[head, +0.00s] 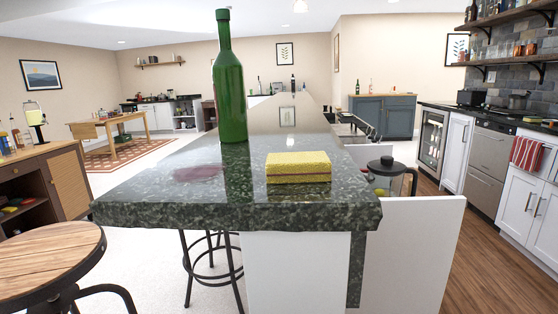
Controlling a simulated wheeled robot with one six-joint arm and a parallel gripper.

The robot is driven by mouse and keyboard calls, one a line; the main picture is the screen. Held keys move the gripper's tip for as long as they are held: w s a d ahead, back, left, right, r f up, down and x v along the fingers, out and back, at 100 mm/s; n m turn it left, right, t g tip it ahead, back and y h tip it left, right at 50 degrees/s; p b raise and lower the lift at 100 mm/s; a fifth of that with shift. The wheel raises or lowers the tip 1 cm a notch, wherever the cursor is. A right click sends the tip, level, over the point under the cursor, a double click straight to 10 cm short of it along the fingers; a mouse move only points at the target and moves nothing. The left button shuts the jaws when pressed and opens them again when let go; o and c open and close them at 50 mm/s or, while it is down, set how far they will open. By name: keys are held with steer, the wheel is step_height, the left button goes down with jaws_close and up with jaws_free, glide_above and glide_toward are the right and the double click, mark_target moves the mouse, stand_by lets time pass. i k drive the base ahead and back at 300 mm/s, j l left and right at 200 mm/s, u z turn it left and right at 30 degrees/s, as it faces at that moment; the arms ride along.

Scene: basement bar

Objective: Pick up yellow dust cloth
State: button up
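The yellow dust cloth (298,163) looks like a thick folded block with a reddish line along its lower edge. It lies flat near the front edge of a dark green speckled stone counter (240,207), right of its middle. Nothing covers it. My gripper is not visible in this view, so its place relative to the cloth does not show.
A tall green bottle (231,85) stands on the counter behind and left of the cloth. A dark reddish stain (197,173) marks the counter at left. A black-lidded glass jug (388,178) stands at right. A wooden stool (50,255) is at front left.

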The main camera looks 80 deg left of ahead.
mark_target(300, 166)
steer(key=u, duration=1.7)
